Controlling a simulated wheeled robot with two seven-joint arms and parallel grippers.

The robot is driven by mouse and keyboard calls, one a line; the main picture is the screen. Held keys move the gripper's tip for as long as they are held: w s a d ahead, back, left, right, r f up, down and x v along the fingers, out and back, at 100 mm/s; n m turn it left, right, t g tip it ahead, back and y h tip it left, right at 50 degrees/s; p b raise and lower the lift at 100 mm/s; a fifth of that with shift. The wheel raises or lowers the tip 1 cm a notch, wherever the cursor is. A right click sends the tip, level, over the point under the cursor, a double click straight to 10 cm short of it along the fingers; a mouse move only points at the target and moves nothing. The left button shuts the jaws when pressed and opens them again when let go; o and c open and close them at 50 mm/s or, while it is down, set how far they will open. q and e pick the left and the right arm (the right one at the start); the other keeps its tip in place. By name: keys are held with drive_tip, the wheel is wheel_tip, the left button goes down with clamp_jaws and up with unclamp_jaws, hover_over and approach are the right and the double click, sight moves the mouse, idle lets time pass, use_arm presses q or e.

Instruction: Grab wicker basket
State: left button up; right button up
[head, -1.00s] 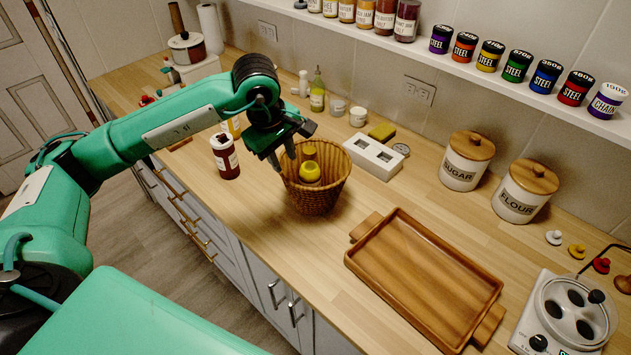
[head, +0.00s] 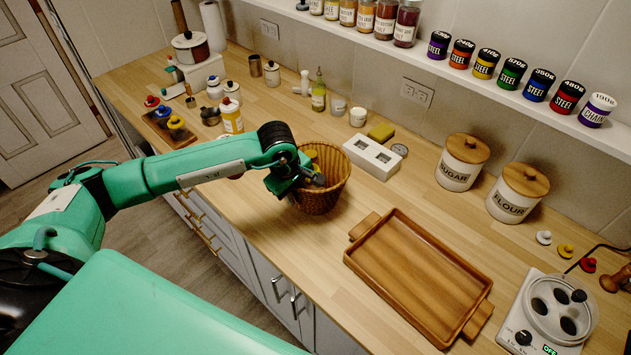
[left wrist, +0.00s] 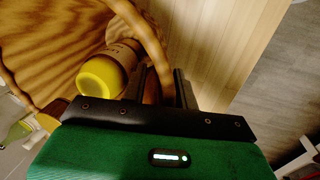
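The wicker basket (head: 328,187) stands upright on the wooden counter, with a yellow-capped bottle inside it. My left gripper (head: 305,184) is low at the basket's near-left rim and hides part of that side in the head view. In the left wrist view, the basket (left wrist: 50,45) fills the upper left, and the bottle's yellow cap (left wrist: 102,76) is close beside the fingers. The two fingers of my left gripper (left wrist: 165,90) stand apart, with the basket's rim wall seemingly between them and a gap showing. My right gripper is not in view.
A white two-slot block (head: 373,158) stands right of the basket. A wooden tray (head: 420,275) lies in front at the right. A dark red bottle is mostly hidden behind my left arm. An orange-labelled bottle (head: 232,117) stands farther left. The counter's front edge is close to the basket.

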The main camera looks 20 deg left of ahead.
use_arm(q)
clamp_jaws()
drive_tip(key=shift+r, duration=0.1)
